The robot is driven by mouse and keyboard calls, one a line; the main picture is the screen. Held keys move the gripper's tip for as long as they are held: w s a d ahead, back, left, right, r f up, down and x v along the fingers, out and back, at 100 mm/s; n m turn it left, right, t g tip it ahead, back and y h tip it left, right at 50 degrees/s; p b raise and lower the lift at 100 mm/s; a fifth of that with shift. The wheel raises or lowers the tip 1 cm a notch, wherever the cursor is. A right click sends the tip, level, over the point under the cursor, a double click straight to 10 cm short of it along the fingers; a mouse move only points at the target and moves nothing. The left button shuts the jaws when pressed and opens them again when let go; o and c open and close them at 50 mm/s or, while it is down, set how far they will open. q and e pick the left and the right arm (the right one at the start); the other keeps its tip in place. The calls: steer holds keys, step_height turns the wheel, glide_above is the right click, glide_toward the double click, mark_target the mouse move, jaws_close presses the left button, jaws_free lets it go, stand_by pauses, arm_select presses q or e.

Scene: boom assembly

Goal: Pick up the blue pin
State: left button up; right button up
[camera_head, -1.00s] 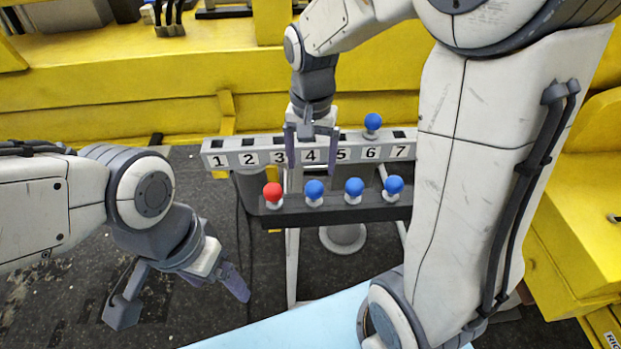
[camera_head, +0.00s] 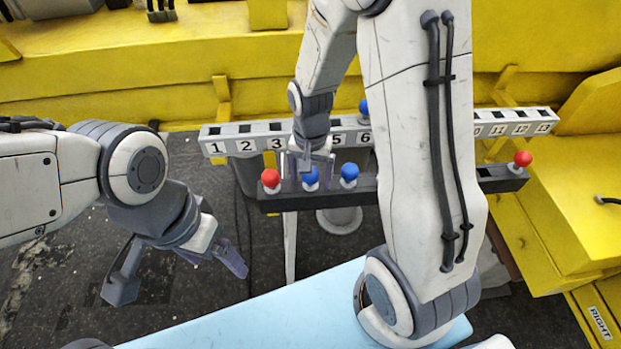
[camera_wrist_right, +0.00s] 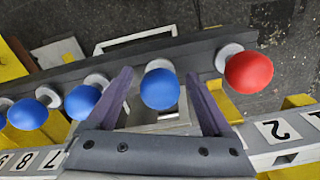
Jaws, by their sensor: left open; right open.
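Blue pins with round heads and white collars stand in the dark lower rail (camera_head: 400,189). One blue pin (camera_head: 310,176) is right at my right gripper (camera_head: 309,172). In the right wrist view this blue pin (camera_wrist_right: 160,89) lies between the two open fingers, with a gap on each side. Another blue pin (camera_head: 349,174) stands just to its right, and a red pin (camera_head: 270,180) to its left. My right gripper is open and points down. My left gripper (camera_head: 183,277) is open and empty at the lower left, away from the rail.
A white numbered rail (camera_head: 215,145) runs behind the dark rail; a blue pin (camera_head: 363,106) sits in it near slot 6. A second red pin (camera_head: 522,159) stands at the right end. A pale blue surface (camera_head: 250,315) is in front. My right arm hides part of both rails.

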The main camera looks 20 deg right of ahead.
jaws_close()
arm_select(q)
steer(key=shift+r, duration=0.1)
arm_select(e)
steer(key=shift+r, duration=0.15)
